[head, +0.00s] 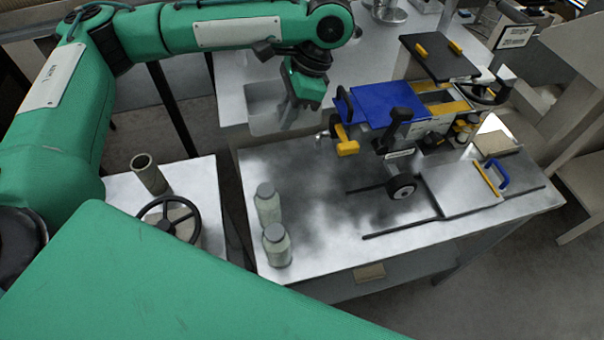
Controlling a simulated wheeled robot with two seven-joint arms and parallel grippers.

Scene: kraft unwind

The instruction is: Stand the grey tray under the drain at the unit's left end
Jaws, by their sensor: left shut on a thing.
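The grey tray (264,98) is an open, box-like tray at the upper middle of the head view. My left gripper (298,108) points down at its right side and is shut on it; the fingertips are partly hidden. The tray appears upright, near the back left corner of the metal table. The unit (385,105), with a blue panel, stands on the table to the right of the tray. Its drain (323,134), beside a yellow handle (347,147), sticks out at the unit's left end. The tray is apart from the drain, to its left and farther back. My right gripper is out of view.
Two capped jars (277,245) stand at the front left of the metal table (330,240). The tabletop below the drain is clear. A side stand holds a handwheel (170,220) and a cylinder (148,174).

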